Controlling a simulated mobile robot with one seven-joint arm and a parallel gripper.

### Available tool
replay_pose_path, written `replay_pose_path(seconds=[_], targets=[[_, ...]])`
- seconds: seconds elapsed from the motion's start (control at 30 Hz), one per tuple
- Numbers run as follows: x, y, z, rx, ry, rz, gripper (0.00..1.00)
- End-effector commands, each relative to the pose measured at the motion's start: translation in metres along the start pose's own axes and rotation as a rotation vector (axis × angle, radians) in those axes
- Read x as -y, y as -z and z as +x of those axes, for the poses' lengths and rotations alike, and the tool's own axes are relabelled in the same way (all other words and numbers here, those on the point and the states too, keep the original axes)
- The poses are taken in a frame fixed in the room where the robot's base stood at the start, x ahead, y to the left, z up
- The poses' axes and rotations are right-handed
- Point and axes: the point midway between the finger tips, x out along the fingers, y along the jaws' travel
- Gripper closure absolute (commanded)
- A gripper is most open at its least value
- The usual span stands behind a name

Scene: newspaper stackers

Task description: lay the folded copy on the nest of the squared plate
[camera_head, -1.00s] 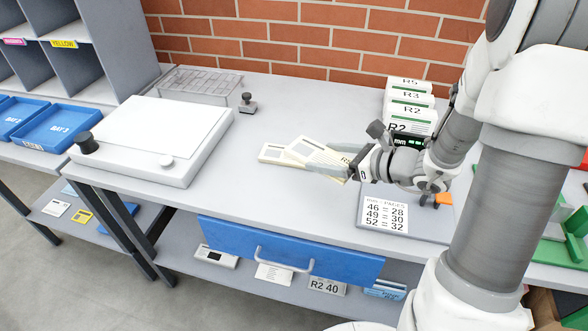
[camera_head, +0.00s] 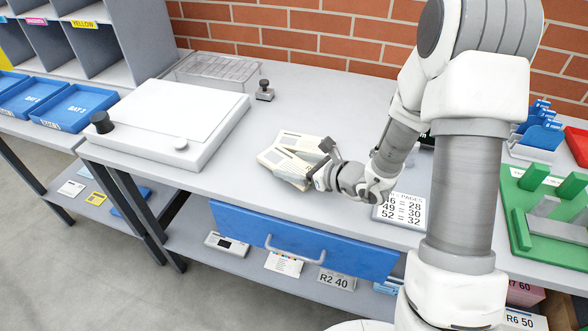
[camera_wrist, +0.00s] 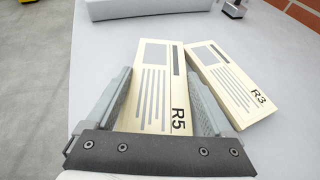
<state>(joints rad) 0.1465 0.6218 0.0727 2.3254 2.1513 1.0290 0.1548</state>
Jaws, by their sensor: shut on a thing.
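A cream folded copy marked R5 (camera_wrist: 160,75) lies between the fingers of my gripper (camera_wrist: 158,90) in the wrist view, gripped across its width. A second cream copy marked R3 (camera_wrist: 232,83) lies just to its right. In the head view my gripper (camera_head: 312,172) is low over the grey bench top, at the two overlapping-looking copies (camera_head: 283,157). I cannot tell whether the held copy is clear of the bench. A green plate (camera_head: 535,232) with upright green guides and a grey block stands at the far right; I cannot tell whether it is the squared plate.
A white flat-topped box (camera_head: 170,120) with a black knob stands left on the bench. A clear tray (camera_head: 213,72) and a stamp (camera_head: 264,91) are behind. A page-number card (camera_head: 403,212) lies right of my gripper. Blue holders (camera_head: 540,135) stand at the right.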

Motion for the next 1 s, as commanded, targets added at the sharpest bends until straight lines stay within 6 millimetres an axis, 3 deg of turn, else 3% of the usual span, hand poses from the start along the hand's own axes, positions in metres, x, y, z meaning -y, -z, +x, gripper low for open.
replay_pose_path(seconds=[0.1, 0.53, 0.57, 0.6, 1.0], targets=[[-0.0001, 0.0096, 0.0041, 0.001, -0.001, 0.0, 0.75], [0.0002, 0.0147, 0.0061, 0.002, 0.0, -0.002, 0.75], [0.0002, 0.0133, 0.0053, 0.001, 0.0, -0.001, 0.08], [0.0002, 0.0131, 0.0052, 0.001, 0.0, -0.001, 0.01], [0.0011, 0.0091, -0.0016, 0.001, 0.002, -0.001, 0.0]])
